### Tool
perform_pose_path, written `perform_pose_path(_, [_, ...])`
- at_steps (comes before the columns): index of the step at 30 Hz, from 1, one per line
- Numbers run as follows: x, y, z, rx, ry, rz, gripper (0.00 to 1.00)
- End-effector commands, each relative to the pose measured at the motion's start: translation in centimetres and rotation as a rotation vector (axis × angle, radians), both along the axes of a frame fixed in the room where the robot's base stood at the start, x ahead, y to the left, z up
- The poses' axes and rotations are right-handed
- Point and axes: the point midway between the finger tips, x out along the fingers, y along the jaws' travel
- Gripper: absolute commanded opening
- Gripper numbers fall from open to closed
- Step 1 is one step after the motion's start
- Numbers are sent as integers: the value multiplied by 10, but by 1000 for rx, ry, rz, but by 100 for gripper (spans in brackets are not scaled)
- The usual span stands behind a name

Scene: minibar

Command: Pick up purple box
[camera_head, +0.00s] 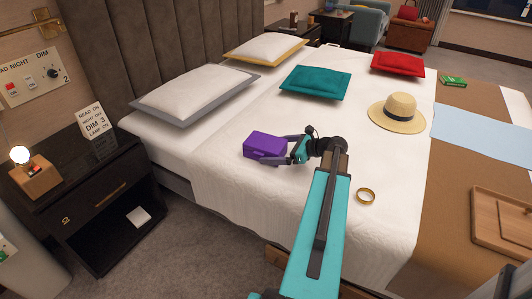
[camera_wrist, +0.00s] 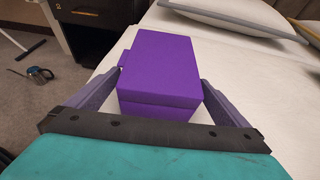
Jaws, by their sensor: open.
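The purple box (camera_head: 264,146) rests on the white bed near its left side. It also shows in the wrist view (camera_wrist: 158,70), upright and large in the middle. My gripper (camera_head: 284,147) reaches in from the right side of the box in the head view. In the wrist view my gripper (camera_wrist: 161,85) is open, with one finger on each side of the box's near part. The left finger looks very close to the box; I cannot tell whether either finger touches it.
A white bed (camera_head: 225,185) carries pillows, a straw hat (camera_head: 397,112) and a gold ring (camera_head: 366,196). A wooden tray (camera_head: 483,222) lies at the right. A black nightstand (camera_head: 85,190) with a small lamp stands left of the bed. The sheet between box and pillows is clear.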

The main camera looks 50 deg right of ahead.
Motion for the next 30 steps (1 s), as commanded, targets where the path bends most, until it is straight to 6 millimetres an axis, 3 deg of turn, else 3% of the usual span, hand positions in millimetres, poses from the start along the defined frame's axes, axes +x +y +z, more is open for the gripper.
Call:
perform_pose_path(7, [20,7,-9,1,0,1,100])
perform_pose_path(24, [21,8,-9,1,0,2,100])
perform_pose_path(30, [21,8,-9,1,0,2,66])
